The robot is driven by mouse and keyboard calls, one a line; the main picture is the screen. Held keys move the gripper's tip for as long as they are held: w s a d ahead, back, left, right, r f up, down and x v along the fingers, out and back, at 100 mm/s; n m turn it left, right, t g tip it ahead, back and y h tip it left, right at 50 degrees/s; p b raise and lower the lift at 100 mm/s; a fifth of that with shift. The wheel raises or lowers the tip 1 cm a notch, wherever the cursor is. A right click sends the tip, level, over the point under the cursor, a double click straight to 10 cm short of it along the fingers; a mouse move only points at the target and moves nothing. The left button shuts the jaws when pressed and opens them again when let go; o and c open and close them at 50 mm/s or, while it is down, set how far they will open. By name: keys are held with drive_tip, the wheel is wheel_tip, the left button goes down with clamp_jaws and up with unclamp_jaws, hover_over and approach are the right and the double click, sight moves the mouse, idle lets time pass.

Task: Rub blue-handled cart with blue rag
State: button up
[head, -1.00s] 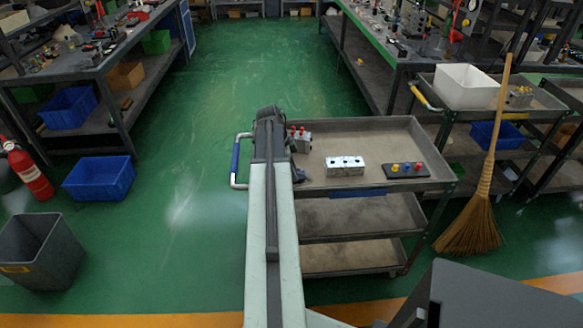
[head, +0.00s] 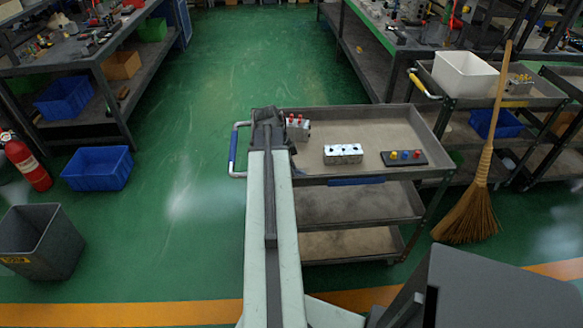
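The blue-handled cart (head: 397,128) is a grey three-shelf trolley, right of my arm. Its blue handle (head: 232,147) sticks out on the left side, just left of the arm's end. My gripper (head: 268,116) is at the far end of my outstretched arm, over the cart's left end near the handle. The arm hides its fingers, so I cannot see whether it is open or holds anything, or whether it touches the cart. A flat blue piece (head: 357,181) shows on the cart's near edge; I cannot tell if it is a rag or a label. No clear blue rag shows.
On the cart's top are a red-topped valve block (head: 298,128), a silver block (head: 343,154) and a dark plate with coloured knobs (head: 404,158). A broom (head: 468,215) leans at the right. A grey bin (head: 40,242) and blue crate (head: 97,168) stand left. Green floor between is clear.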

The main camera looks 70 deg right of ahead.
drive_tip(key=shift+w+a, duration=0.5)
drive_tip(key=shift+w, duration=0.35)
drive_tip(key=shift+w+d, duration=0.6)
drive_tip(key=shift+d, duration=0.65)
drive_tip(key=shift+w+d, duration=0.6)
drive_tip(key=shift+d, duration=0.6)
drive_tip(key=shift+w+d, duration=0.6)
drive_tip(key=shift+d, duration=0.65)
drive_tip(key=shift+d, duration=0.1)
drive_tip(key=shift+w+d+f, duration=0.1)
drive_tip(key=shift+w+d, duration=0.35)
drive_tip(key=shift+d, duration=0.4)
drive_tip(key=shift+w+d, duration=0.45)
drive_tip(key=shift+d, duration=0.35)
drive_tip(key=shift+w+a, duration=0.25)
drive_tip(key=shift+w, duration=0.2)
drive_tip(key=shift+w+a, duration=0.2)
drive_tip(key=shift+w, duration=0.25)
drive_tip(key=shift+s+a, duration=0.35)
drive_tip(key=shift+a, duration=0.35)
drive_tip(key=shift+s+a, duration=0.35)
drive_tip(key=shift+a, duration=0.3)
drive_tip(key=shift+s+a, duration=0.35)
drive_tip(key=shift+a, duration=0.35)
drive_tip(key=shift+s+a, duration=0.6)
drive_tip(key=shift+a, duration=0.5)
drive_tip(key=shift+s+a, duration=0.55)
drive_tip(key=shift+a, duration=0.6)
drive_tip(key=shift+s+a, duration=0.6)
drive_tip(key=shift+a, duration=0.5)
